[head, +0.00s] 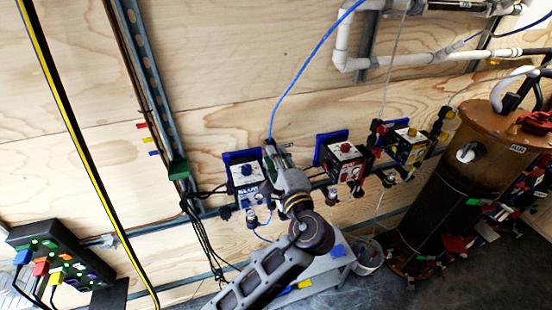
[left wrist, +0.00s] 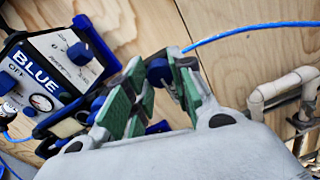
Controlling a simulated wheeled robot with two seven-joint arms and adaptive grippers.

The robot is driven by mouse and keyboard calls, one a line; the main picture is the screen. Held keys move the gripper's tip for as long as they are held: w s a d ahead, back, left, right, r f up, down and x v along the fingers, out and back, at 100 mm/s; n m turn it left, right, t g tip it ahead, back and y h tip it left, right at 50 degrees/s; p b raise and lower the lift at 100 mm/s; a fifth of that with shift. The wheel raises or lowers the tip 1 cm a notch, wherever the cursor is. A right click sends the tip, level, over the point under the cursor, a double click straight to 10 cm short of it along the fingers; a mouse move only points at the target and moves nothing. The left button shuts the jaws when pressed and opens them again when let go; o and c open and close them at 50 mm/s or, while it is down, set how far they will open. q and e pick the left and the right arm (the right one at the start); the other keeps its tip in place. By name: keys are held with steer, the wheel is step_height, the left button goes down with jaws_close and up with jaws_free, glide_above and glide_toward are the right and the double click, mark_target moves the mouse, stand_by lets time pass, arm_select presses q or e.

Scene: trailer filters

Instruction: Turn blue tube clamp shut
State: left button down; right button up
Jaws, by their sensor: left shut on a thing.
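The blue unit (head: 247,188), a box with a blue knob, hangs on the wall rail in the head view. In the left wrist view its face (left wrist: 45,75) reads BLUE and OFF and has a gauge. A blue tube (head: 300,72) comes down to its right side; the tube (left wrist: 245,32) also shows in the left wrist view. My left gripper (head: 277,152) is at that side, where the tube ends. In the left wrist view its green-padded fingers (left wrist: 165,85) are around the blue tube clamp (left wrist: 158,70), a blue knob partly hidden by the pads. My right gripper is out of view.
A red unit (head: 345,162) and a yellow unit (head: 410,147) hang farther right on the rail. A large brown tank (head: 440,190) stands at the right. White pipes (head: 345,45) run above. A dark power box (head: 60,250) sits at lower left, and black cables hang left of the blue unit.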

arm_select(q)
steer(key=shift+f, duration=0.2)
steer(key=c, duration=1.2)
jaws_free()
steer(key=shift+r, duration=0.15)
steer(key=shift+s, duration=0.1)
steer(key=shift+v, duration=3.7)
